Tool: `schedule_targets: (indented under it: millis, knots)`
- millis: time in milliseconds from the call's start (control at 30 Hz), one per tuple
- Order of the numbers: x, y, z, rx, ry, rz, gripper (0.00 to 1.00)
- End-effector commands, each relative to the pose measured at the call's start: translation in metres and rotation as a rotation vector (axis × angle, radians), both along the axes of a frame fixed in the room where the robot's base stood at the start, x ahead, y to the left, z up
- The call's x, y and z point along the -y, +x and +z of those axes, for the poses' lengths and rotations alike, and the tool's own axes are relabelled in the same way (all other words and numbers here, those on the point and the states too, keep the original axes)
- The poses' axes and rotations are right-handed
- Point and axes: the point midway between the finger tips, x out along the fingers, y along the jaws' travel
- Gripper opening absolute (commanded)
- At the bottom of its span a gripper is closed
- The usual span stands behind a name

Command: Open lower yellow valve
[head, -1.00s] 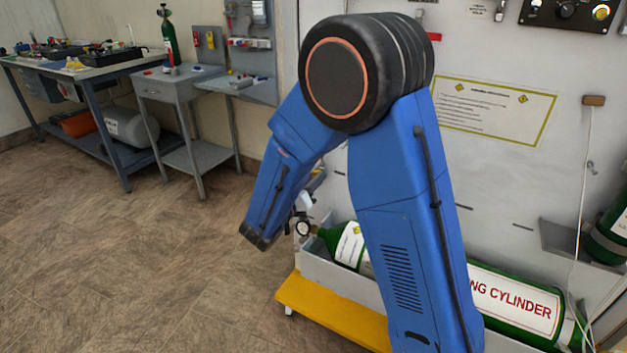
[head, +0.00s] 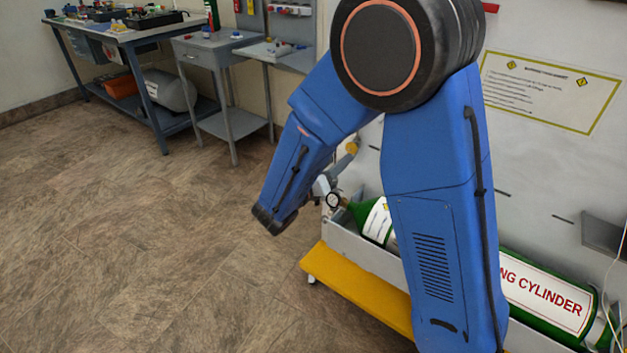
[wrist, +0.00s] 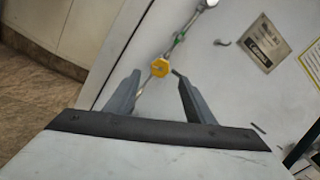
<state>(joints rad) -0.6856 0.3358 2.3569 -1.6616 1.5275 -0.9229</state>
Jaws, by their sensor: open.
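A yellow valve knob (wrist: 160,68) sits on a thin pipe against the white panel in the wrist view. My gripper (wrist: 155,73) is open, with its two dark fingertips on either side of the knob in the picture. Nothing shows as gripped, and I cannot tell how far the knob is from the fingertips. In the head view, a small yellow knob (head: 352,149) shows beside my blue forearm.
A green cylinder (head: 540,293) lies in a grey tray above a yellow step (head: 350,287). A round gauge (head: 333,200) is near its neck. A workbench (head: 125,38) and small grey table (head: 213,42) stand back left. The floor at left is clear.

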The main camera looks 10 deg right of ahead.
Motion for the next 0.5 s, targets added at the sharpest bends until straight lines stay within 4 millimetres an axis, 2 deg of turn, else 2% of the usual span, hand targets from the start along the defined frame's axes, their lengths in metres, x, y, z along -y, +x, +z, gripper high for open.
schedule_targets:
  millis: [500]
  knots:
    - [-0.059,-0.058,0.0,-0.001,0.0,0.003,0.49]
